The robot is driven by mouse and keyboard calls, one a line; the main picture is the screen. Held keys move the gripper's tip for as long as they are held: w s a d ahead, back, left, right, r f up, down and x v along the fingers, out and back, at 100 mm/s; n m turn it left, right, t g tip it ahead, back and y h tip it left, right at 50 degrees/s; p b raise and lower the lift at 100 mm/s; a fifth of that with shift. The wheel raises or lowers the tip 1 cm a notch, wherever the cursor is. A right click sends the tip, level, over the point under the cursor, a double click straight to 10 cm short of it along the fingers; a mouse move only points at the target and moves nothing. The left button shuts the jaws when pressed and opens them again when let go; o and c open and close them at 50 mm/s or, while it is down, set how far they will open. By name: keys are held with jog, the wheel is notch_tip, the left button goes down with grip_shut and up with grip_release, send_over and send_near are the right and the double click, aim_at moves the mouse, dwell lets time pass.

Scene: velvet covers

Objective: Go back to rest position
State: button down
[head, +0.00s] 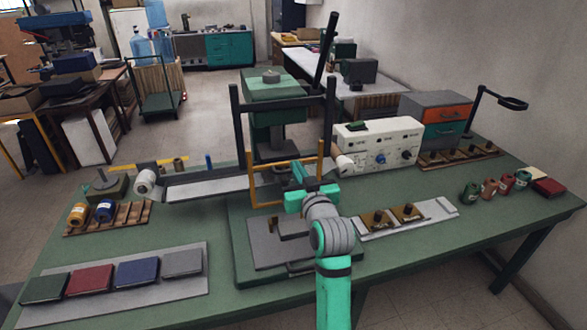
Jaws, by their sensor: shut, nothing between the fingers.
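My arm reaches up from the bottom of the head view, and my gripper (299,170) is above the green table (400,272). It is in front of the yellow frame of the green press (272,100). The gripper is shut and I see nothing held in it. The fingertips are small and partly hidden by my own wrist. My wrist and forearm also hide part of the press's base.
Left front, a grey board (190,287) carries several velvet covers. A rack of spools (90,228) stands behind it. Right of the press are a metal tray (440,212), a white control box (378,142), drawers (438,118) and several small jars. The table's right front is clear.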

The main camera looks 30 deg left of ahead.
jog(key=v, duration=0.7)
jog(key=s+d+f+m+t+h, duration=0.1)
jog(key=s+d+f+m+h, duration=0.3)
jog(key=f, duration=0.5)
jog(key=s+d+f+m+t+h, duration=0.1)
jog(key=s+d+f+m, duration=0.1)
jog(key=s+d+f, duration=0.5)
jog(key=s+d+f+m+t+h, duration=0.2)
jog(key=s+d+f+m+h, duration=0.15)
jog(key=f, duration=0.65)
jog(key=s+d+f+h, duration=0.1)
jog(key=s+d, duration=0.2)
jog(key=s, duration=0.6)
jog(key=s+d+g+h, duration=0.1)
jog(key=s+d, duration=0.3)
jog(key=s, duration=0.6)
jog(key=s+d+f+h, duration=0.1)
jog(key=s+d, duration=0.3)
jog(key=s, duration=0.5)
jog(key=shift+s+d+f+n, duration=0.25)
jog(key=shift+f+n, duration=0.05)
jog(key=shift+n, duration=0.15)
jog(key=shift+h, duration=0.25)
